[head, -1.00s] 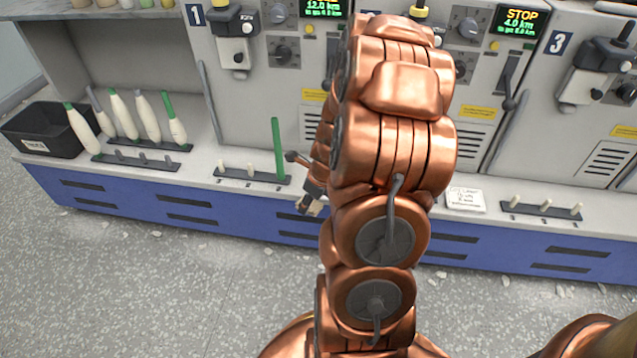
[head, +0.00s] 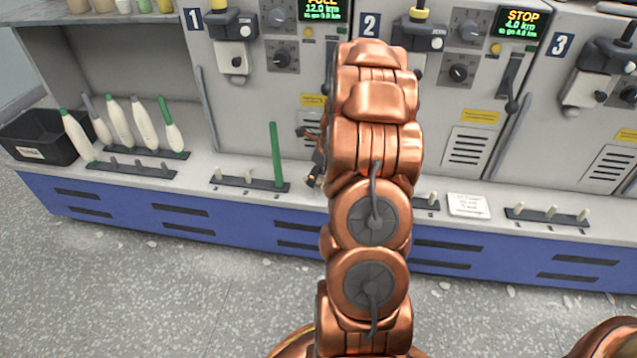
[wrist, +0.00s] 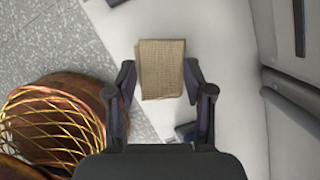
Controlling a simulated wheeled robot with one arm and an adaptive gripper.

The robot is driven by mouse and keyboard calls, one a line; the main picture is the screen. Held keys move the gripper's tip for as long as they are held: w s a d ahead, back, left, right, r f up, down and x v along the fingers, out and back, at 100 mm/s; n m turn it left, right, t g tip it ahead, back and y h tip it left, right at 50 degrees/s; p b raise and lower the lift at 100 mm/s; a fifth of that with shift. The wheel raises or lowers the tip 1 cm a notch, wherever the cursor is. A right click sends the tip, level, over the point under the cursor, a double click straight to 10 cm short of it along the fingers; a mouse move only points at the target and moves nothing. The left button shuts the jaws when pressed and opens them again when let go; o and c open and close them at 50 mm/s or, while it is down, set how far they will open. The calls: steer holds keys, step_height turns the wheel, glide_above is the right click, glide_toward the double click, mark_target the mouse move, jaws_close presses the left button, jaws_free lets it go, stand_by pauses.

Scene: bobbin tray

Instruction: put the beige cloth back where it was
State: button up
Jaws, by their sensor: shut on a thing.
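The beige cloth (wrist: 162,68) is a small folded woven piece in the wrist view. My gripper (wrist: 160,82) is shut on it, with a finger at each side edge. The pale ledge shows beneath the cloth; I cannot tell whether the cloth touches it. In the head view my gripper (head: 316,165) is mostly hidden behind my copper arm, over the ledge near the green tube. The cloth cannot be made out clearly there.
The pale ledge (head: 245,204) runs along the machine fronts. A green tube (head: 276,155) stands on a peg rack left of my gripper. White-and-green bobbins (head: 120,122) and a black bin (head: 38,135) are further left. A white card (head: 468,205) lies right of my arm.

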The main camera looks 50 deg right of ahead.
mark_target(320, 175)
steer(key=shift+w+d+f, duration=0.1)
steer(key=shift+w+d, duration=0.25)
steer(key=shift+d, duration=0.2)
step_height(320, 175, down, 4)
steer(key=shift+r+b, duration=0.25)
steer(key=shift+b, duration=0.85)
steer(key=shift+r, duration=0.1)
steer(key=o, duration=1)
